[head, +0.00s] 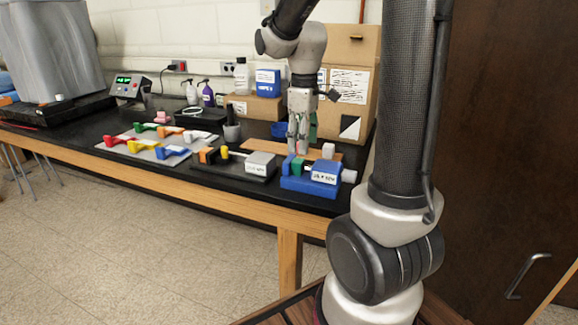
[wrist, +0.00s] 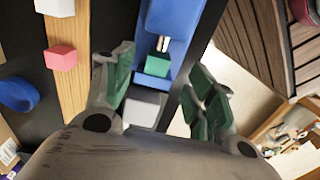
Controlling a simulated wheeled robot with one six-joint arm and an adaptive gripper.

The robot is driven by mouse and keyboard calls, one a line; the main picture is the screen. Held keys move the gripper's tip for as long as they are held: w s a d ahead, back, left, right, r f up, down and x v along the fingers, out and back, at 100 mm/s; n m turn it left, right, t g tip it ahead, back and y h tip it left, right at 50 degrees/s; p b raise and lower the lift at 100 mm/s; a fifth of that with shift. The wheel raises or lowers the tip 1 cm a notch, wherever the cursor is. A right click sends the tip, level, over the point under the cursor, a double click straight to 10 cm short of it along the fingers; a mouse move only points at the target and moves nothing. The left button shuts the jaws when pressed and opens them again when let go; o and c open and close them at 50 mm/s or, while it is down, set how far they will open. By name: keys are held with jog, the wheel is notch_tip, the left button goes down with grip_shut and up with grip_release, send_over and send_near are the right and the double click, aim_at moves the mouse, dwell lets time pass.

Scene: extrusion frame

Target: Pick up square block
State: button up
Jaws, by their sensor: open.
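My gripper (head: 298,137) points down over the blue fixture (head: 303,186) at the right end of the bench. In the wrist view my gripper (wrist: 162,85) is open, its green-padded fingers on either side of the blue fixture (wrist: 185,25). A green block (wrist: 157,66) and a grey block (wrist: 145,108) lie between the fingers, with no visible grip on either. A white square block (wrist: 55,7) and a pink square block (wrist: 61,57) sit on a wooden strip left of the fingers. The white block (head: 328,150) also shows in the head view. Which block is meant is unclear.
A labelled grey block (head: 260,164) stands on a black base left of the blue fixture. A pale sheet (head: 142,148) with coloured pieces lies farther left. Cardboard boxes (head: 352,60) stand behind my gripper. The bench's wooden front edge (head: 180,179) is near.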

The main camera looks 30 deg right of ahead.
aim_at(302, 161)
notch_tip(302, 161, down, 8)
jog(key=shift+w+r, duration=0.1)
jog(key=c, duration=1.2)
